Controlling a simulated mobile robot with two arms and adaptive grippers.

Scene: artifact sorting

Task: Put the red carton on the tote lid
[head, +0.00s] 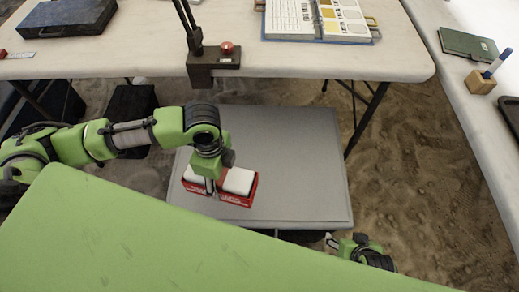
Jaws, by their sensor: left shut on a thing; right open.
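The red carton (236,198) is a small open red box with white contents. It is in the middle of the head view, over the grey tote lid (300,160). My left gripper (211,187) reaches down to it from above and is shut on it. Its fingers hide the carton's middle. I cannot tell whether the carton touches the lid or is held just above it. My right gripper (335,241) is low in the view, beyond the lid's near edge, partly hidden behind my green body, open and apart from the carton.
A white table (320,62) stands behind the lid, with a dark case (68,18), a lamp base with a red button (213,62) and a binder (320,20). A table at right holds a green notebook (468,44) and a wooden pen block (480,82). The lid's right side is clear.

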